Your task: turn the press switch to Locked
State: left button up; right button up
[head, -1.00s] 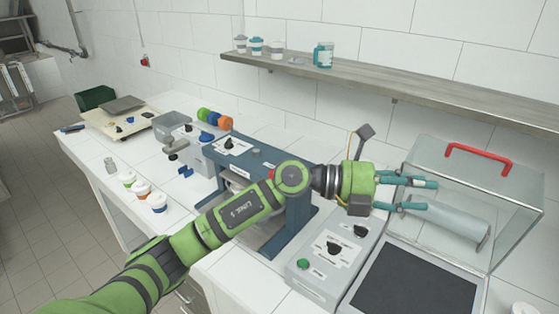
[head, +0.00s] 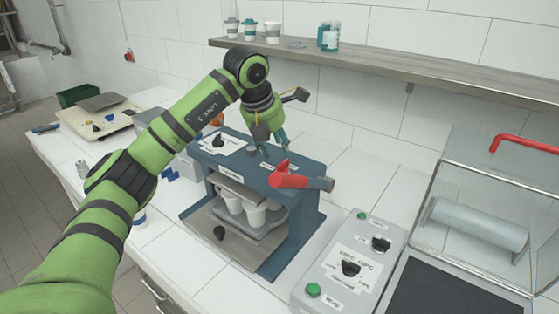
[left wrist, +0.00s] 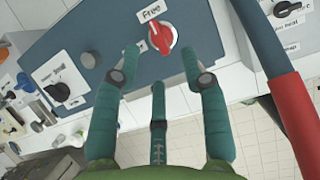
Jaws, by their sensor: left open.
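The press (head: 228,182) is a blue frame with white cups inside. In the left wrist view its switch is a red knob (left wrist: 162,37) on the blue top (left wrist: 105,35). A "Free" label (left wrist: 151,12) is beside the knob, and another label near the left finger is partly covered. My right gripper is not in view.
A red-gripped lever (head: 290,178) sticks out near my left gripper, at the right in the left wrist view (left wrist: 293,105). A grey control box (head: 350,262) and a glass case (head: 480,205) stand to the right. A shelf (head: 400,72) runs above.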

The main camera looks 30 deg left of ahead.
aim_at(281, 163)
pick_arm(q)
jog(key=shift+w+f+p, duration=0.25)
jog(key=shift+f+p, duration=0.1)
jog(key=shift+f, duration=0.3)
jog(key=x, duration=0.2)
jog(key=p+x, duration=0.1)
jog(key=shift+w+a, duration=0.25)
jog(key=shift+a, duration=0.05)
jog(key=shift+x, duration=0.9)
jog(key=shift+d+f, duration=0.1)
jog(key=c, duration=0.3)
grip_shut()
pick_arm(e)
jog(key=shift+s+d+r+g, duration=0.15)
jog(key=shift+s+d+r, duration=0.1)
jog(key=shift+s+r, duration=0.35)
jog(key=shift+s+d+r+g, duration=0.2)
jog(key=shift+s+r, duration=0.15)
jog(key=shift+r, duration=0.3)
